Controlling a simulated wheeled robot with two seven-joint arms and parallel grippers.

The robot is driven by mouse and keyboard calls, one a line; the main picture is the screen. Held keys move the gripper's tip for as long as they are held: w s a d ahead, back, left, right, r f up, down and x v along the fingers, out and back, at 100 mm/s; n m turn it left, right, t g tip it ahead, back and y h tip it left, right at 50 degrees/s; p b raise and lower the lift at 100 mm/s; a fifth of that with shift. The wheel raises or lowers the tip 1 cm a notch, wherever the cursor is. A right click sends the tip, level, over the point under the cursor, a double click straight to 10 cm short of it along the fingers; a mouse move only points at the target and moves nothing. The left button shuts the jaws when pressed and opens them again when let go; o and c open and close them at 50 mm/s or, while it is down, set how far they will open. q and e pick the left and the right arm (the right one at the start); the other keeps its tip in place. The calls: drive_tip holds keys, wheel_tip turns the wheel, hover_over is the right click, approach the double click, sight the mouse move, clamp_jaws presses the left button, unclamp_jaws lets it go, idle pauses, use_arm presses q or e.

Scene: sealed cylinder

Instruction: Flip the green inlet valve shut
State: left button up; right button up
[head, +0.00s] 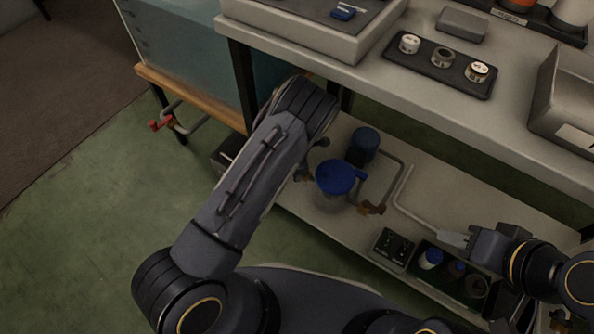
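A clear cylinder with a blue lid (335,178) stands on the lower shelf under the bench. A brass-coloured fitting (372,208) sits on the pipework at its right. Small dark fittings at its left are partly hidden by my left arm. I cannot make out a green valve handle. My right gripper (455,239) reaches in from the right over the lower shelf, to the right of the cylinder and apart from it. Its fingers are too small and edge-on to show any gap. My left arm rises across the middle; its gripper is hidden.
A control box (393,249) and a tray of bottles (431,259) stand on the lower shelf. The bench top (400,88) overhangs it. A red-handled valve (160,124) juts out below the tank at left.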

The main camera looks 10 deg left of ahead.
use_arm(q)
drive_tip(key=o, duration=0.4)
drive_tip(key=shift+r, duration=0.3)
wheel_tip(320, 180, up, 3)
drive_tip(key=shift+f+p, duration=0.2)
drive_tip(key=shift+p, duration=0.45)
drive_tip(key=s+d+r+p, duration=0.3)
drive_tip(key=s+r+p, duration=0.2)
drive_tip(key=s+r, duration=0.4)
drive_tip(key=s, duration=0.4)
drive_tip(key=shift+s+d+r, duration=0.3)
drive_tip(key=shift+r, duration=0.1)
